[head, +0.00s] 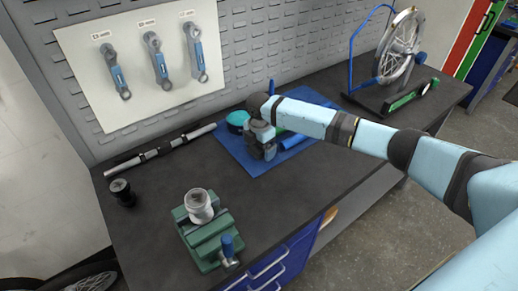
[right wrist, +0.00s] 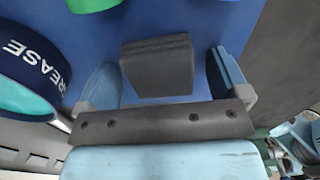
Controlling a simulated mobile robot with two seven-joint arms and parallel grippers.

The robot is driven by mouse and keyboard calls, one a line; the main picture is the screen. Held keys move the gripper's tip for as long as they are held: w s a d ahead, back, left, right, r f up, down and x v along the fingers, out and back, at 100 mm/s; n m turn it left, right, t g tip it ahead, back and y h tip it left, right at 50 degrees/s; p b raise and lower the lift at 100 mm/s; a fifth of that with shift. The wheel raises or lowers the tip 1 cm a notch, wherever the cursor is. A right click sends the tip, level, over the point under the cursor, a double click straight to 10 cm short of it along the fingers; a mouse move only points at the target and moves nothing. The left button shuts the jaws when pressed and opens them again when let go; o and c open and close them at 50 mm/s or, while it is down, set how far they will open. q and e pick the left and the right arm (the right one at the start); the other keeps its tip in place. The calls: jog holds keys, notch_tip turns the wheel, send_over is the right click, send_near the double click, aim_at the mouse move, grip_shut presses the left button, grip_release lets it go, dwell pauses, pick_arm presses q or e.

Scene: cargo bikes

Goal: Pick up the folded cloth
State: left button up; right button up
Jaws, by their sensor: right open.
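The folded cloth (right wrist: 157,68) is a dark grey, layered square lying on the blue mat (right wrist: 215,22) in the right wrist view. My right gripper (right wrist: 164,78) is open, with one light blue finger on each side of the cloth and a visible gap to each. In the head view my right gripper (head: 262,150) is low over the blue mat (head: 233,150) and largely hides the cloth. My left gripper is not in view.
A grease tin (right wrist: 28,78) stands close to the left finger in the wrist view. A blue roll (head: 294,142) lies right of the gripper. A green vise (head: 208,240) is at the bench front, a wheel stand (head: 400,95) at the back right.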

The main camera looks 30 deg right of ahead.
jog(key=c, duration=1)
jog(key=shift+r, duration=0.2)
notch_tip(320, 180, up, 20)
jog(key=shift+f, duration=0.1)
jog(key=o, duration=0.4)
jog(key=c, duration=0.3)
jog(key=shift+a, duration=0.1)
jog(key=shift+c, duration=0.2)
